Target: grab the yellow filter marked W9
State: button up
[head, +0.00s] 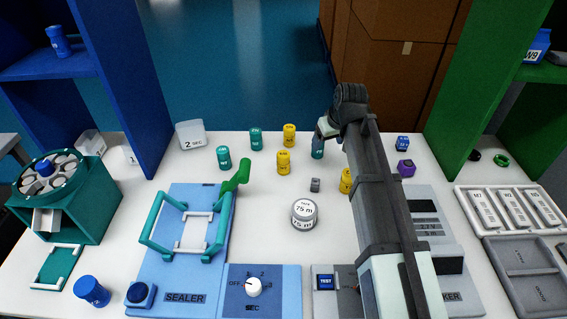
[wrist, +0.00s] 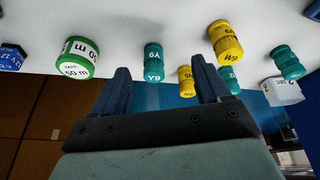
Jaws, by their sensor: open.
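The yellow filter whose upside-down label reads as W9 (wrist: 226,42) stands upright on the white table, upper right in the wrist view. By its place among the others, it is the front middle yellow filter (head: 284,162) in the head view. A smaller-looking yellow filter (wrist: 187,80) shows between my fingers, farther off; in the head view it stands behind (head: 289,135). A third yellow filter (head: 346,180) is partly hidden by my arm. My gripper (wrist: 163,80) is open and empty, at the table's back (head: 323,130), right of the W9 filter.
A teal filter (wrist: 153,60) stands near my fingers, with other teal filters (head: 224,157) to the left. A green-rimmed tape roll (wrist: 77,57) is at left in the wrist view. A white tape roll (head: 304,213) and the blue sealer (head: 180,270) are nearer the front.

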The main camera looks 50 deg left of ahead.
jog(key=m, duration=0.2)
send_near(283, 155)
jog(key=x, duration=0.8)
jog(key=shift+f, duration=0.2)
jog(key=shift+w+x, duration=0.1)
jog(key=shift+x, duration=1.2)
jog(key=shift+w+x, duration=0.15)
jog(key=shift+x, duration=1.15)
jog(key=shift+r+t, duration=0.1)
jog(key=shift+t, duration=0.2)
jog(key=c, duration=1.1)
